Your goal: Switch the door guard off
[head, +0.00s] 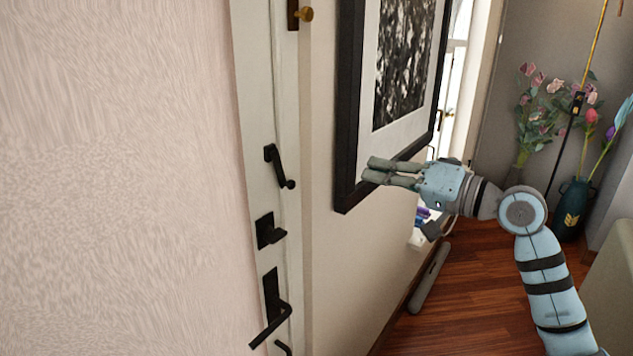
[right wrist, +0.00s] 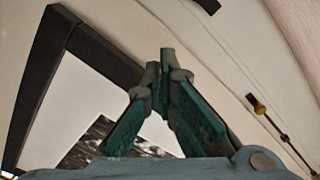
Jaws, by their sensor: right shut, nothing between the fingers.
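A door (head: 262,90) stands edge-on in the middle of the head view, with black hardware down its edge. A dark fitting with a swinging arm and ball end (head: 279,167) sits at mid height; it may be the door guard. A brass knob on a dark plate (head: 304,14) is at the top; it also shows in the right wrist view (right wrist: 259,107). I cannot tell which is the guard. My right gripper (head: 366,170) is shut and empty, pointing left toward the door, apart from it, in front of the framed picture. My left gripper is out of view.
A black turn latch (head: 269,231) and a lever handle (head: 272,325) sit lower on the door. A black-framed picture (head: 346,110) hangs just behind my right gripper. Flowers in a dark vase (head: 571,208) stand at the right.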

